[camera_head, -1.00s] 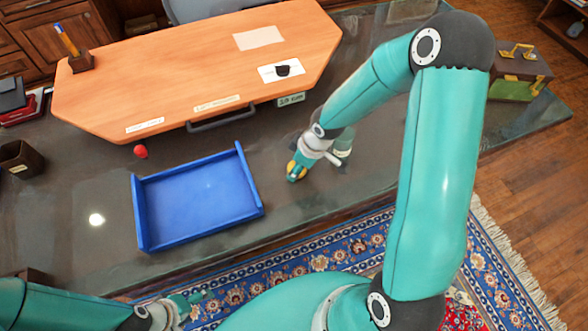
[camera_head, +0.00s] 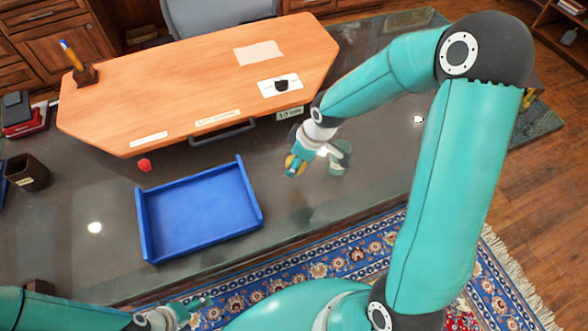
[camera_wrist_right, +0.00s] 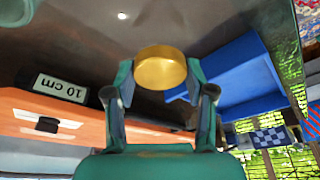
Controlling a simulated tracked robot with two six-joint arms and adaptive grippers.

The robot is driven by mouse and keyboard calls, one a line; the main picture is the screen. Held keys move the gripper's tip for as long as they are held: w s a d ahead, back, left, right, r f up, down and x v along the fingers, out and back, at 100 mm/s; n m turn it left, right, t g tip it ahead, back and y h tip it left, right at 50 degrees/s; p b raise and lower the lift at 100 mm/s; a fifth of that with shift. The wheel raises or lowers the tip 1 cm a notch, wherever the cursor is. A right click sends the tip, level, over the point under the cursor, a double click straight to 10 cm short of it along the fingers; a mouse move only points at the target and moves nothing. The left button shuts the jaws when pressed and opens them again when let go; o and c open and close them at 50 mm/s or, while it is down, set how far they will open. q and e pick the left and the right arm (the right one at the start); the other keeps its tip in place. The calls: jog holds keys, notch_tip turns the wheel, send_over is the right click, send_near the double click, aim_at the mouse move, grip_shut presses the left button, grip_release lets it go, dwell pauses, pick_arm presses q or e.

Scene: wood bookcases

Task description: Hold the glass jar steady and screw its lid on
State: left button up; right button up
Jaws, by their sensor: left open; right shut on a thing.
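My right gripper (camera_head: 294,166) is shut on a round gold lid (camera_wrist_right: 160,68), held between its two fingertips in the right wrist view. My left gripper (camera_head: 192,308) is at the bottom of the head view, in front of the desk, open and apart from the lid. I cannot make out the glass jar in either view; the right arm and gripper hide part of the desk.
The blue tray (camera_head: 143,238) lies on the dark desk (camera_head: 80,205), with a red ball (camera_head: 144,165) behind it. An orange board (camera_head: 170,85) with a handle covers the back. A dark cup (camera_head: 27,173) stands at left. The desk's front left is mostly clear.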

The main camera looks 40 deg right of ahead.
notch_tip(320, 180, up, 11)
jog(key=shift+r+b, duration=0.2)
jog(key=shift+b, duration=0.1)
jog(key=shift+f, duration=0.1)
jog(key=w+a+f+m+h, duration=0.1)
jog(key=w+a+f+m, duration=0.5)
jog(key=w+a+f, duration=0.1)
jog(key=shift+w+a+h, duration=0.4)
jog(key=shift+w+a, duration=0.3)
jog(key=shift+w, duration=0.5)
jog(key=shift+f, duration=0.1)
